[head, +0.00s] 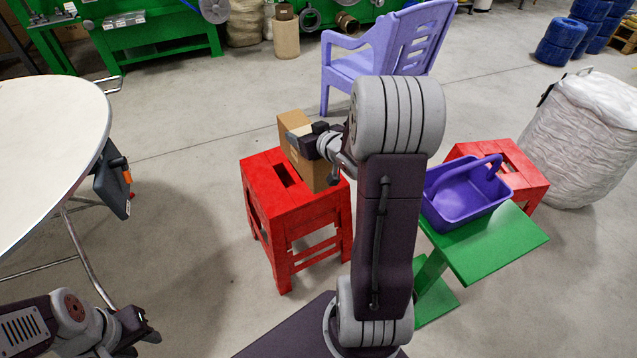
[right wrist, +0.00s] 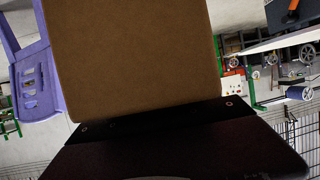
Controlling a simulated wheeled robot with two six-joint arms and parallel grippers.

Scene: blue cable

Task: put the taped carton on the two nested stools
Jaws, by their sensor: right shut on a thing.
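The brown taped carton (head: 319,176) stands upright in the head view at the right part of the top of a red stool (head: 289,213). I cannot tell whether it touches the stool or hangs just above it. My right gripper (head: 308,141) is shut on the carton's upper part; my right arm covers some of the scene beside it. In the right wrist view the carton (right wrist: 130,55) fills the middle. A second red stool (head: 528,184) stands further right. Which stool is a nested pair is not clear. My left gripper (head: 143,334) is open and empty at the lower left.
A purple basket (head: 462,203) stands on a green step-shaped stand (head: 505,248) in front of the right red stool. A lilac chair (head: 350,68) stands behind. A white round table (head: 45,135) is at left, a white sack (head: 585,140) at right. Floor between is clear.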

